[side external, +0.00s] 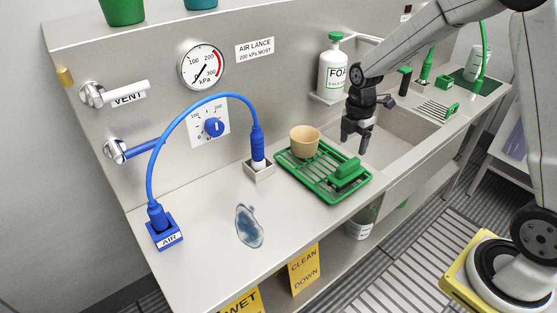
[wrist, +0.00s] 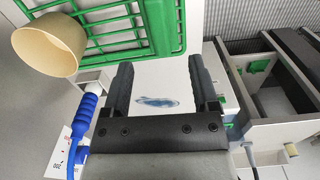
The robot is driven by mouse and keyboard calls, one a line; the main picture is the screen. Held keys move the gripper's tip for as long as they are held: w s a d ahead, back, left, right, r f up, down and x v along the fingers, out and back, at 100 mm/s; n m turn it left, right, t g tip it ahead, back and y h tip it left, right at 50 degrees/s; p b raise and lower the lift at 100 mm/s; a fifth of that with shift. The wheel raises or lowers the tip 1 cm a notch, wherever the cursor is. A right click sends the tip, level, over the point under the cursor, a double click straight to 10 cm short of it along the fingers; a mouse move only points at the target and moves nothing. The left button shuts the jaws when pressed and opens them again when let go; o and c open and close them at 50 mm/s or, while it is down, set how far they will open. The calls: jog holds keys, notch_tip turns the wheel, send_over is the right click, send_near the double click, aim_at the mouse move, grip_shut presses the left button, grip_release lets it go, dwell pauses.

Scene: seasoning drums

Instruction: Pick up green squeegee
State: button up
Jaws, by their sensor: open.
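A green block-like piece with a raised top (side external: 347,172) lies on the right part of the green rack (side external: 312,185). Several other green items stand at the far right, including a thin upright one (side external: 427,66). I cannot tell for sure which green thing is the squeegee. My gripper (side external: 355,143) is open, empty and above the counter, near the rack's back right edge and the sink. In the wrist view its two fingers (wrist: 161,85) are apart with nothing between them; the rack (wrist: 178,28) shows at the top, and the block-like piece is not clearly visible.
A blue hose (side external: 205,103) arches to a socket left of the rack. A blue-grey wet patch (side external: 249,227) lies on the counter. The sink (side external: 400,135) is to the right; a foam bottle (side external: 332,72) stands behind.

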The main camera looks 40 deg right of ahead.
aim_at(349, 163)
jog(key=shift+w+d, duration=0.15)
jog(key=shift+f, duration=3.95)
jog(key=shift+c, duration=0.2)
grip_shut()
